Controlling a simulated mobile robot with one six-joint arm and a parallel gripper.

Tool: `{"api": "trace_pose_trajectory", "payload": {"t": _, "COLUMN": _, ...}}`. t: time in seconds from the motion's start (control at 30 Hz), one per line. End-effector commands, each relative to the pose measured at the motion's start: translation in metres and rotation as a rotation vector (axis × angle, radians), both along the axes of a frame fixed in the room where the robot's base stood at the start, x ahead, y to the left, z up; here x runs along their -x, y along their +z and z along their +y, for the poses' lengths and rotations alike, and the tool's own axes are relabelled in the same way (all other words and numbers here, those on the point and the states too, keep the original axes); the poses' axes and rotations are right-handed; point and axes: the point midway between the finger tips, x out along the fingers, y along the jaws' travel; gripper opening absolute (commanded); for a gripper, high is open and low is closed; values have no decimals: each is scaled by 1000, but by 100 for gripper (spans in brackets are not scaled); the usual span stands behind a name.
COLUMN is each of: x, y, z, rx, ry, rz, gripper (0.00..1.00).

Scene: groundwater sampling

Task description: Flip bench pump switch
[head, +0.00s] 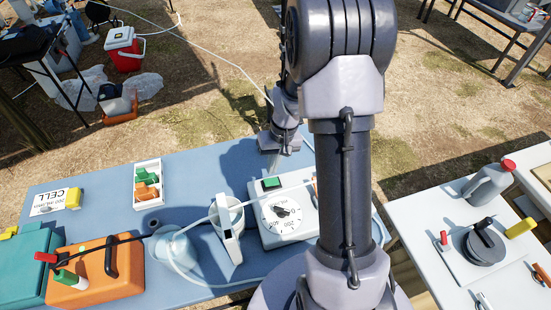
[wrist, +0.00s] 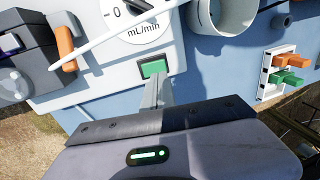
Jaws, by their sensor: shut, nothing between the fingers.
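The bench pump is a white box (head: 292,232) with a round dial marked mL/min, on the blue table. Its green rocker switch (head: 271,183) sits in a dark frame near the box's far edge; it also shows in the wrist view (wrist: 153,68). My gripper (head: 274,170) is at that far edge, its fingers shut with nothing between them. In the wrist view the fingertips (wrist: 156,82) point at the switch and overlap its lower edge. I cannot tell whether they touch it.
A white tubing line crosses the pump's face (wrist: 110,38). A grey-white cylinder (wrist: 225,12) stands beside the pump. A white tray (head: 136,185) holds orange and green pieces. An orange case (head: 90,285) stands at front left. The blue table (head: 205,170) is bare behind the cylinder.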

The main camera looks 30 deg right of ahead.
Motion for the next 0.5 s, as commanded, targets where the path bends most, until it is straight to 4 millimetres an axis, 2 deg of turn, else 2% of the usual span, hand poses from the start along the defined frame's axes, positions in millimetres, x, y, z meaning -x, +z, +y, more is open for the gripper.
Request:
{"api": "trace_pose_trajectory", "payload": {"t": 0.03, "x": 0, "y": -14, "z": 2, "rx": -1, "ry": 0, "rz": 2, "gripper": 0}}
{"api": "trace_pose_trajectory", "payload": {"t": 0.2, "x": -2, "y": -40, "z": 7, "rx": 0, "ry": 1, "rz": 1, "gripper": 0}}
{"api": "trace_pose_trajectory", "payload": {"t": 0.5, "x": -3, "y": -49, "z": 9, "rx": 0, "ry": 1, "rz": 0, "gripper": 0}}
